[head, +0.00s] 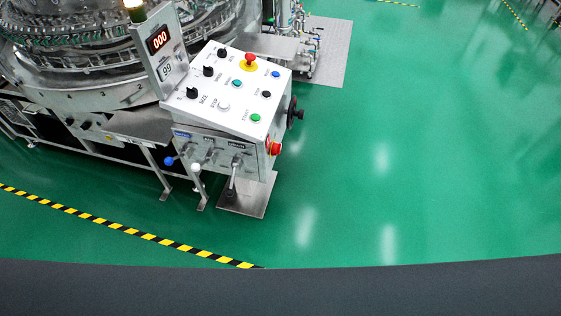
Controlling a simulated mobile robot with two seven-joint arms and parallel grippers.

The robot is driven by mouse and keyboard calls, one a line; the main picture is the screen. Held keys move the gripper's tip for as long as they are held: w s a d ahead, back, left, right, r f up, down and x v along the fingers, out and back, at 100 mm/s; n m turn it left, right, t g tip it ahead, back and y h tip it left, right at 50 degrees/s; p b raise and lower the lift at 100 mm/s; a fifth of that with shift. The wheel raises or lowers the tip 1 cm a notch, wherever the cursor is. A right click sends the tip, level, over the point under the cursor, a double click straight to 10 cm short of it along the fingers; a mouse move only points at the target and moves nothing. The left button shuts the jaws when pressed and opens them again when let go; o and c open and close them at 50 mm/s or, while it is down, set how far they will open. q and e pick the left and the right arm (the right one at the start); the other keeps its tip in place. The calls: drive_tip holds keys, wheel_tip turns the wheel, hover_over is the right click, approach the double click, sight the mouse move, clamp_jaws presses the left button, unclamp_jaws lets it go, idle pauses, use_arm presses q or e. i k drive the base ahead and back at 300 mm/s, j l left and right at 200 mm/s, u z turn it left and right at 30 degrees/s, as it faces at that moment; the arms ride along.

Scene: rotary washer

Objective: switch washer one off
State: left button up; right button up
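The rotary washer (85,95) stands at the upper left, a round steel machine cut off by the picture's edge. Its white control box (236,105) is on its right side. The sloped top carries black knobs (208,71), a red mushroom button on a yellow ring (249,59), a green button (255,118), a white button (223,106) and other small buttons. A red knob (274,148) and a black handwheel (295,113) are on the box's right side. A display (158,39) reads 000. Neither of my grippers is in view.
Levers with blue (169,161) and white (196,167) balls stick out from the box's front. A yellow-black floor stripe (130,230) runs in front of the washer. The green floor (420,160) to the right is clear. A dark grey band crosses the bottom.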

sight(276, 148)
drive_tip(key=l+u, duration=0.1)
drive_tip(key=u, duration=1.15)
drive_tip(key=l+u, duration=0.9)
drive_tip(key=k+l+u, duration=0.1)
drive_tip(key=l+u, duration=0.2)
drive_tip(key=k+l+u, duration=0.1)
drive_tip(key=l+u, duration=0.15)
drive_tip(key=l, duration=0.25)
drive_tip(key=k+l+u, duration=0.15)
drive_tip(key=l, duration=0.3)
drive_tip(key=k+l+u, duration=0.2)
drive_tip(key=l, duration=0.2)
drive_tip(key=k+l, duration=0.25)
drive_tip(key=l, duration=0.15)
drive_tip(key=k+l, duration=0.25)
drive_tip(key=l, duration=0.15)
drive_tip(key=k+l, duration=0.25)
drive_tip(key=l, duration=0.15)
drive_tip(key=k+l, duration=0.25)
drive_tip(key=l, duration=0.15)
drive_tip(key=i+l, duration=0.3)
drive_tip(key=i+j+u, duration=0.05)
drive_tip(key=i, duration=0.05)
